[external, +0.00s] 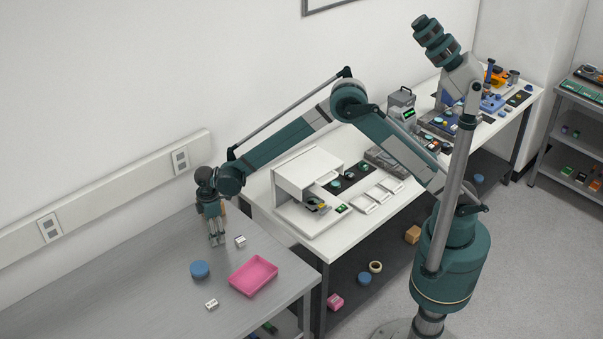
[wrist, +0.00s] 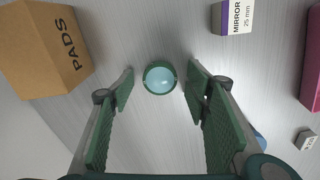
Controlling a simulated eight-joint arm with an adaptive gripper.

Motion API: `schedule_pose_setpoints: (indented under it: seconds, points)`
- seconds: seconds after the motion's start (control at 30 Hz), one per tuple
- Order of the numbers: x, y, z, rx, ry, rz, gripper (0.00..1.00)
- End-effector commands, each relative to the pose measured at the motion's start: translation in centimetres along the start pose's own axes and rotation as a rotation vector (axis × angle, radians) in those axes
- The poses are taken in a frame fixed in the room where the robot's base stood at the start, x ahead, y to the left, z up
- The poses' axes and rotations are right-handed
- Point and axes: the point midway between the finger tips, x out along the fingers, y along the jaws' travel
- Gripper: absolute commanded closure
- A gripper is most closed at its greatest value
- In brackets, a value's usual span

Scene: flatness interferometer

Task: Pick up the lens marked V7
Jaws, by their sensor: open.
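A round pale-blue lens with a dark green rim (wrist: 160,78) lies on the grey metal bench, near the middle of the wrist view. No marking can be read on it, so I cannot tell whether it is V7. My gripper (external: 217,241) points down over the bench in the external view. In the wrist view my gripper (wrist: 159,88) is open and empty, with the lens between the fingertip ends in the picture and a gap on each side. In the external view I cannot make out this lens at the fingers.
A brown PADS box (wrist: 42,48) stands left, and a MIRROR 25 mm box (wrist: 233,17) upper right. A pink tray (external: 272,269), a blue round item (external: 199,269) and a small pale block (external: 211,304) are nearby. The white table holds dark-mat discs (external: 349,176).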

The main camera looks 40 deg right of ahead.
Motion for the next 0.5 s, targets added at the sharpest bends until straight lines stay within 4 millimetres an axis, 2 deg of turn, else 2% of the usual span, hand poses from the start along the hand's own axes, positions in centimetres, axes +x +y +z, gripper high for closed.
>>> schedule_pose_setpoints:
  seconds: [0.17,0.4,0.5]
  points:
    - [-0.01,0.00,0.00,0.000,0.000,0.000,0.53]
    - [-0.02,0.00,0.00,0.000,0.000,0.000,0.83]
    - [-0.02,0.00,0.00,0.000,0.000,0.000,0.83]
